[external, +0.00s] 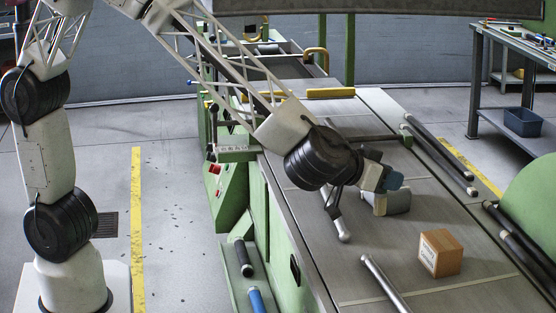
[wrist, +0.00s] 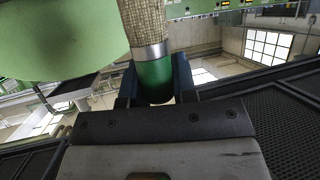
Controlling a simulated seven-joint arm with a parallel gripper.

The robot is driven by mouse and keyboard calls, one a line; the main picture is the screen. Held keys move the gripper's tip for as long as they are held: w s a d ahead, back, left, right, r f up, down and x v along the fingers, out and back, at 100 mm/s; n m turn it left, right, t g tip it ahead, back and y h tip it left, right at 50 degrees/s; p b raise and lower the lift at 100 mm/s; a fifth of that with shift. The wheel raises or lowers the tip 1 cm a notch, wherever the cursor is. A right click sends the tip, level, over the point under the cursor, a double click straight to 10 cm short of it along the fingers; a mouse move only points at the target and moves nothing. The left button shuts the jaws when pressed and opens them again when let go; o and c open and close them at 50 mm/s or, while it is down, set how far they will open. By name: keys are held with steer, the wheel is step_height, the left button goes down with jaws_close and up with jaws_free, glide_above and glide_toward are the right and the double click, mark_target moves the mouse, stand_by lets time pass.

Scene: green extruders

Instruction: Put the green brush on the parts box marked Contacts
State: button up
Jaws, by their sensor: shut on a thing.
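The green brush (wrist: 153,75) has a green handle end, a metal band and pale woven-looking bristles. In the wrist view it stands between the two blue fingers of my gripper (wrist: 155,85), which is shut on the green part. In the external view my gripper (external: 390,179) is over the grey conveyor top, and I cannot make out the brush there. A small brown cardboard box (external: 440,253) sits on the conveyor, right of and nearer than my gripper. A pale grey object (external: 388,203) shows just below my gripper. I cannot read the word Contacts on either.
Dark rollers (external: 437,155) lie along the conveyor's right side. A shiny metal bar (external: 384,283) lies left of the cardboard box. A green rounded cover (external: 530,210) rises at the right. A workbench with a blue bin (external: 523,122) stands behind. The conveyor around the cardboard box is mostly clear.

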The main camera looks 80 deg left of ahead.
steer(key=w+d+f, duration=0.1)
steer(key=w+d, duration=0.4)
steer(key=w, duration=0.8)
steer(key=shift+f, duration=0.15)
steer(key=shift+f, duration=1.75)
steer(key=shift+f, duration=0.1)
steer(key=o, duration=0.9)
steer(key=shift+o, duration=0.2)
steer(key=shift+s+d+r, duration=0.25)
steer(key=shift+s+r, duration=0.15)
steer(key=shift+s, duration=0.2)
steer(key=v, duration=1)
steer(key=shift+s+r, duration=0.15)
steer(key=shift+s, duration=0.1)
